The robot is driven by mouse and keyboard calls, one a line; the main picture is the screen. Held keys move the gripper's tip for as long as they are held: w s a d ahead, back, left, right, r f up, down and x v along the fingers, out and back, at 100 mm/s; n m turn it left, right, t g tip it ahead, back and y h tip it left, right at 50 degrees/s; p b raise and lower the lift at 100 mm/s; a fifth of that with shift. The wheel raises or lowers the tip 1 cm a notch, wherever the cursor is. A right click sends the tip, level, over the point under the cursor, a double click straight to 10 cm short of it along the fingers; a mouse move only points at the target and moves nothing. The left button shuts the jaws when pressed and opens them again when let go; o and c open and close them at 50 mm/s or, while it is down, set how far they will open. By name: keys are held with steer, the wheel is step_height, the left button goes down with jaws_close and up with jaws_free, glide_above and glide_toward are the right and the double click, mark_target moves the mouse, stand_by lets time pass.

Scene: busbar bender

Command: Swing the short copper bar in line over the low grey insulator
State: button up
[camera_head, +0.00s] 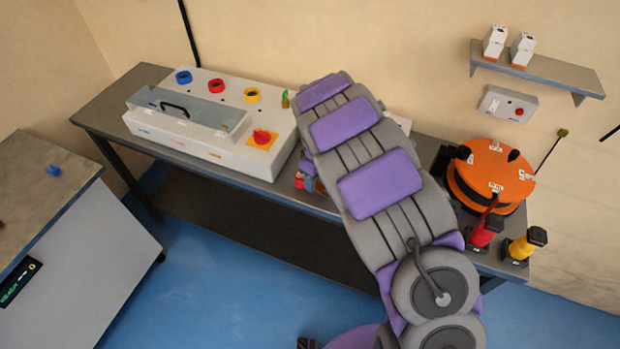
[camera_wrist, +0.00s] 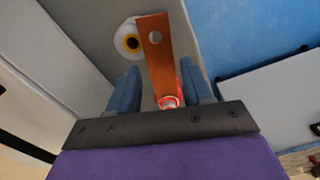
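In the wrist view a short flat copper bar (camera_wrist: 157,55) with a round hole at its far end runs from between my fingers towards the top. A red round piece with a pale centre (camera_wrist: 168,101) shows at the bar's near end. A pale round insulator (camera_wrist: 128,40) with a yellow ring and dark centre stands left of the bar's holed end; the bar lies beside its centre, not over it. My gripper (camera_wrist: 160,88) has its two blue-grey fingers apart on either side of the bar, with a gap on the left. In the head view my arm hides bar and gripper.
In the head view a grey workbench (camera_head: 110,105) carries a white machine (camera_head: 210,120) left of my arm. An orange round unit (camera_head: 490,172), a red-handled tool (camera_head: 484,232) and a yellow-handled tool (camera_head: 524,244) stand at the right. A grey cabinet (camera_head: 80,270) stands left; blue floor lies between.

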steer(key=shift+d+f, duration=0.1)
steer(key=shift+d, duration=0.45)
steer(key=shift+c, duration=0.8)
steer(key=shift+s+a, duration=0.2)
steer(key=shift+a, duration=0.3)
steer(key=c, duration=0.4)
steer(key=shift+d, duration=0.15)
jaws_close()
steer(key=shift+w+d+n, duration=0.1)
steer(key=shift+n, duration=0.7)
steer(key=shift+w+d+n, duration=0.4)
steer(key=shift+w+n, duration=0.05)
steer(key=shift+n, duration=0.25)
steer(key=shift+w+a+r+p, duration=0.25)
steer(key=shift+a+p, duration=0.2)
steer(key=shift+p, duration=0.3)
